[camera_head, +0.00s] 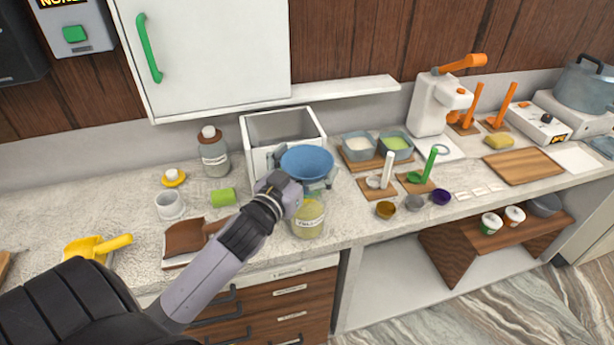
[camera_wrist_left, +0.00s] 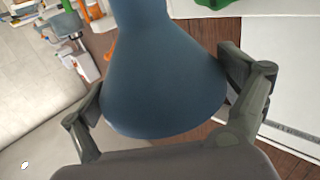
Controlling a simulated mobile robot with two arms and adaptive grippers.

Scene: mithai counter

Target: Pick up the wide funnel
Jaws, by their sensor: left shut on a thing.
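The wide funnel (camera_head: 307,162) is blue with a broad, shallow bowl. In the head view my left gripper (camera_head: 308,178) is at the funnel, above the counter and in front of a white open box. In the left wrist view the funnel (camera_wrist_left: 165,75) fills the middle, with one finger of my left gripper (camera_wrist_left: 165,95) on each side. The gripper is shut on the funnel. In the head view the arm and gripper hide part of the funnel's underside. My right gripper is not in view.
A jar with a yellowish filling (camera_head: 308,218) stands just below the gripper in the picture. The white open box (camera_head: 283,127) is behind. Two grey tubs (camera_head: 358,151) stand to the right. A white cabinet (camera_head: 205,55) with a green handle hangs above the counter.

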